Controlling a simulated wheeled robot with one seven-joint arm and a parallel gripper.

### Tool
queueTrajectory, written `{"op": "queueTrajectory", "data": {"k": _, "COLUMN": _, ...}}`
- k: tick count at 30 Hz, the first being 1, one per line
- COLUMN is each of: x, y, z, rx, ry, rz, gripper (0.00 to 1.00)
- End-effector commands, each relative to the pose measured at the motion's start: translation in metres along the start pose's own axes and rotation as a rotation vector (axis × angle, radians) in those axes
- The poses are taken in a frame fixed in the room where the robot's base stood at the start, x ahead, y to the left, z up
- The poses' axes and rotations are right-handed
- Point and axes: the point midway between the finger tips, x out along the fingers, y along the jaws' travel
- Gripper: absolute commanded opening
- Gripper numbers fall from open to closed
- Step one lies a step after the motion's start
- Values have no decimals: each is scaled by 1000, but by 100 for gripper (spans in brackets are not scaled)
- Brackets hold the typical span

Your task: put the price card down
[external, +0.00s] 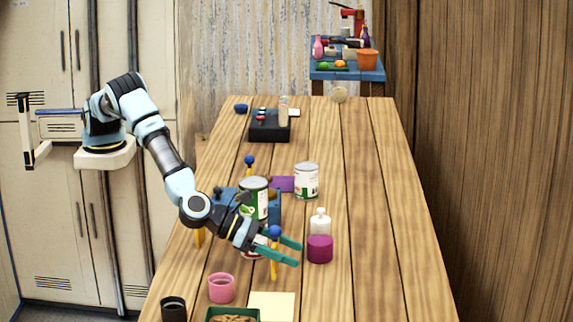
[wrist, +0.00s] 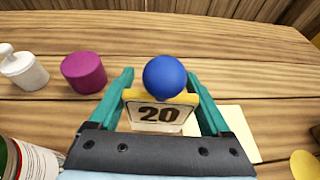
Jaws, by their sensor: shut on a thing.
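The price card (wrist: 157,117) is a pale board with a yellow edge and the number 20, topped by a blue ball (wrist: 165,78). In the wrist view it stands between the teal fingers of my gripper (wrist: 162,100), which is shut on it. In the external view the card (external: 274,262) shows nearly edge-on as a yellow strip under its blue ball. My gripper (external: 292,252) is over the near part of the wooden table. I cannot tell whether the card's foot touches the table.
A magenta cylinder (external: 320,249) and a white pump bottle (external: 320,223) stand right of my gripper. A pink cup (external: 221,288), a dark cup (external: 174,309) and a cream sheet (external: 271,306) are nearer. Cans (external: 306,181) stand farther back. The table's right side is clear.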

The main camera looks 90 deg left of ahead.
Motion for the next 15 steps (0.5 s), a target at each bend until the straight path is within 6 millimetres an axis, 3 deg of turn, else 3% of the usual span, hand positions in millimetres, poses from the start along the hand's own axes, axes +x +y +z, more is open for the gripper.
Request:
{"op": "queueTrajectory", "data": {"k": 9, "x": -23, "y": 0, "z": 56, "rx": -2, "ry": -2, "rz": 0, "gripper": 28}}
{"op": "queueTrajectory", "data": {"k": 15, "x": -28, "y": 0, "z": 69, "rx": 1, "ry": -1, "rz": 0, "gripper": 28}}
